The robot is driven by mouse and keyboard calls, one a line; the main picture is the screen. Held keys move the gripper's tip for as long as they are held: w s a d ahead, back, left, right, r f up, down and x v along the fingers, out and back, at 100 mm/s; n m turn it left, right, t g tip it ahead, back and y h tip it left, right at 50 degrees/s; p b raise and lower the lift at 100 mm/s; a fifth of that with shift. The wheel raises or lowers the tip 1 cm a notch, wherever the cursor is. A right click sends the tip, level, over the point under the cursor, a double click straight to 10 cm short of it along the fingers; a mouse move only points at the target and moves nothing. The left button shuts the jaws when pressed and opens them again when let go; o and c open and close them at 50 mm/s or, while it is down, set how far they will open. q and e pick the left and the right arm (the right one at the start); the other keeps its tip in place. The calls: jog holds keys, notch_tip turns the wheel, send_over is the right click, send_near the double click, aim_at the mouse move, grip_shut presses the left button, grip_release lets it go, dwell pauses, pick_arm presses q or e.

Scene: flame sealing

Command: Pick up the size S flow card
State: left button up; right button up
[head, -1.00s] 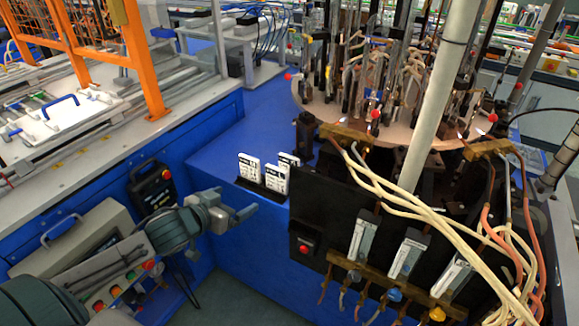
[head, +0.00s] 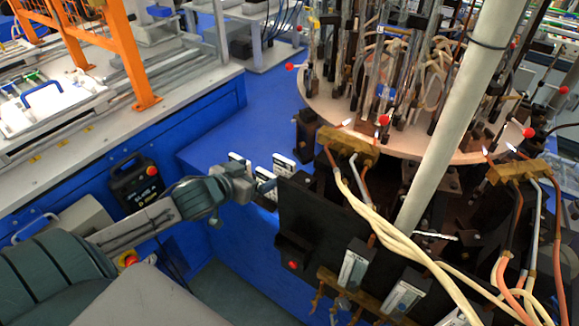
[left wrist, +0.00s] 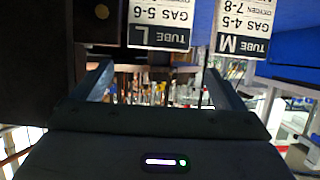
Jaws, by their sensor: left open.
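Several white flow cards stand upright at the edge of the blue table: one at the left (head: 239,158), one at the right (head: 284,164) and one between them (head: 264,174). Their print is too small to read in the head view. In the left wrist view, upside down, I read a TUBE L card (left wrist: 159,27) and a TUBE M card (left wrist: 243,30); no size S label can be read. My left gripper (head: 264,188) is open and empty, close in front of the cards. Its two fingers (left wrist: 160,88) show spread apart in the wrist view. My right gripper is not visible.
A black burner panel (head: 335,215) with hoses and flowmeters stands just right of the cards. A round platform (head: 400,125) with glassware is behind it. A pale pole (head: 465,110) crosses the right side. The blue tabletop (head: 215,145) left of the cards is clear.

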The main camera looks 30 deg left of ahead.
pick_arm(q)
send_near(283, 161)
jog(key=shift+a+f+x, duration=0.1)
jog(key=shift+f+x, duration=0.05)
jog(key=shift+x, duration=0.6)
jog(key=shift+a+f+x, duration=0.1)
jog(key=shift+x, duration=0.6)
jog(key=shift+w, duration=0.3)
jog(key=x, duration=0.4)
jog(key=shift+w+d+p, duration=0.15)
jog(key=shift+p, duration=0.25)
jog(key=c, duration=1.3)
jog(key=shift+c, duration=0.2)
